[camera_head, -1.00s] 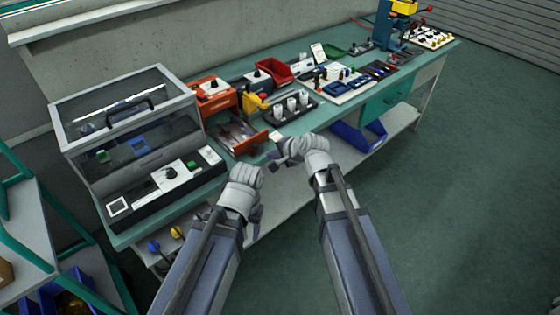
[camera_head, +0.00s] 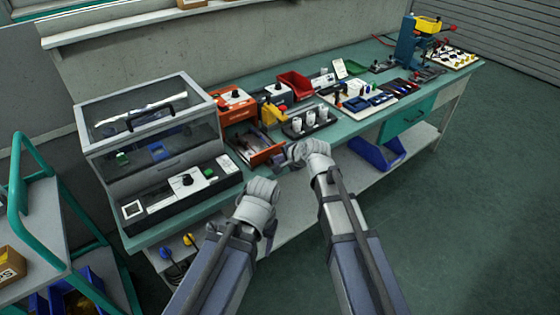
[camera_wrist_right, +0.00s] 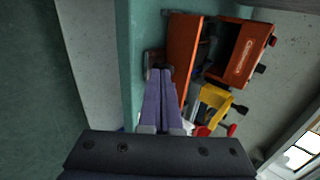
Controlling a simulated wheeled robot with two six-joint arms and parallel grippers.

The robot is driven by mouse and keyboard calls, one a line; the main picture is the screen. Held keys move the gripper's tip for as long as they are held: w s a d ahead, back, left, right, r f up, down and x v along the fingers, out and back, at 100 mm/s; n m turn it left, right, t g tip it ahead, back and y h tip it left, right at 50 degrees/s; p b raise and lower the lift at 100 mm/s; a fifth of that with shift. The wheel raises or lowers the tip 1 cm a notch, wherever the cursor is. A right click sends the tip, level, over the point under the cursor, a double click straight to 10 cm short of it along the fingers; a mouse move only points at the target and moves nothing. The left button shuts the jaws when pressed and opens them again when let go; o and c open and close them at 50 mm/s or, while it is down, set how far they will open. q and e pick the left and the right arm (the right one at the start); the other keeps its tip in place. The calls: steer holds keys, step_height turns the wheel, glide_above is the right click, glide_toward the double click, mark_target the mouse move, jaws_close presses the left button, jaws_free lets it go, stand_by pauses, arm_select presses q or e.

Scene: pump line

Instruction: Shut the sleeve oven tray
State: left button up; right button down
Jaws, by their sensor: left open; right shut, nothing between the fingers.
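The sleeve oven (camera_head: 236,108) is an orange box on the bench in the head view. Its tray (camera_head: 246,143) is pulled out toward the bench's front edge, with an orange front panel (camera_head: 269,155). My right gripper (camera_head: 284,158) is shut and empty, just in front of that panel. In the right wrist view, the shut fingers (camera_wrist_right: 160,74) lie close beside the orange panel (camera_wrist_right: 184,55); I cannot tell if they touch it. My left gripper (camera_head: 268,229) is open, lower and nearer, in front of the bench edge. Its fingers are mostly hidden by its own wrist.
A clear-lidded case (camera_head: 150,125) stands left of the oven. A black rack with white cups (camera_head: 309,122) and a yellow part (camera_head: 272,114) stand right of the tray. A red bin (camera_head: 296,86) is behind. A green cart (camera_head: 40,225) stands at the left.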

mark_target(257, 148)
steer(key=w+a, duration=0.3)
steer(key=w, duration=0.1)
steer(key=w+a, duration=0.3)
steer(key=w, duration=0.2)
steer(key=w+a, duration=0.4)
steer(key=w, duration=0.1)
steer(key=shift+w+a, duration=0.2)
steer(key=shift+s+d, duration=0.35)
steer(key=shift+s, duration=0.2)
steer(key=shift+s+d, duration=0.9)
steer(key=shift+s, duration=0.3)
steer(key=p+v, duration=0.7)
steer(key=v, duration=0.3)
